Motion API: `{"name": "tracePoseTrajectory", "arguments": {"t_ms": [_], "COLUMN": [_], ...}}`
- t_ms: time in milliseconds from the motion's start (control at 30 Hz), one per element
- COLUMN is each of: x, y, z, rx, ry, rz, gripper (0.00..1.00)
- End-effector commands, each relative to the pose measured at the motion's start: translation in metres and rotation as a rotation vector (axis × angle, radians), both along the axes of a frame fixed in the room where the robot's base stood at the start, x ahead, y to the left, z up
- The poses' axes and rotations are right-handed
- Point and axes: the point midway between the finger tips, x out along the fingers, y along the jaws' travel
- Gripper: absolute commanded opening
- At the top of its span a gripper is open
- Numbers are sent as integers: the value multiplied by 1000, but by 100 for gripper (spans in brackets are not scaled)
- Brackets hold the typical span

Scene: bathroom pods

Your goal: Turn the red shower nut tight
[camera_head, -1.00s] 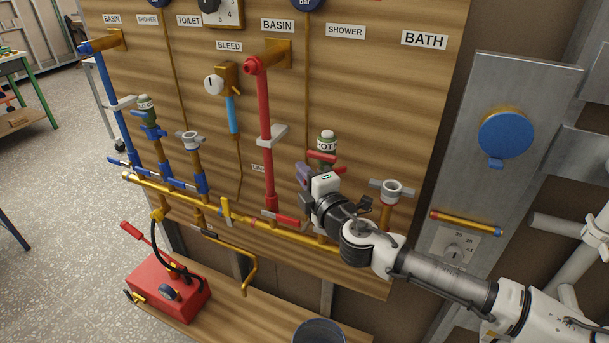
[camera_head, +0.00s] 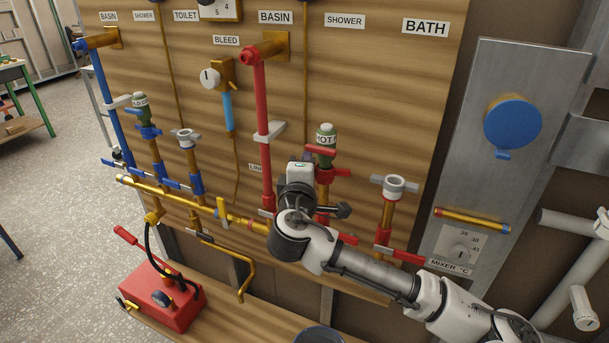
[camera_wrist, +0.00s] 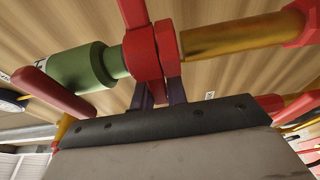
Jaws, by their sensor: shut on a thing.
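The red shower nut (camera_wrist: 150,55) is a red collar with a bar sticking out, between a green valve body (camera_wrist: 82,68) and a brass pipe (camera_wrist: 240,38) in the wrist view. My gripper (camera_wrist: 158,90) is shut on the nut, with its two dark purple fingers against the nut's lower side. In the head view the nut (camera_head: 332,174) sits below the green valve labelled HOT (camera_head: 326,138).
A red riser pipe (camera_head: 263,140) stands close left of my wrist. A grey-capped pipe (camera_head: 393,188) with a red lever (camera_head: 400,255) stands to the right. A brass manifold (camera_head: 190,195) runs along the board. A red pump box (camera_head: 165,292) sits lower left.

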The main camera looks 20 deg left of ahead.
Motion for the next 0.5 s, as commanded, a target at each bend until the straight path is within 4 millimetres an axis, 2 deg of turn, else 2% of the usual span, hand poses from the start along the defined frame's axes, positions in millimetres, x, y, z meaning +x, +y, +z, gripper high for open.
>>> {"name": "tracePoseTrajectory", "arguments": {"t_ms": [33,200,500], "x": [1,5,8], "y": [2,0,-2], "z": [-5,-4,-2], "rx": [3,0,-2], "ry": [4,4,3], "rz": [-26,-110,-172], "gripper": [0,0,0]}}
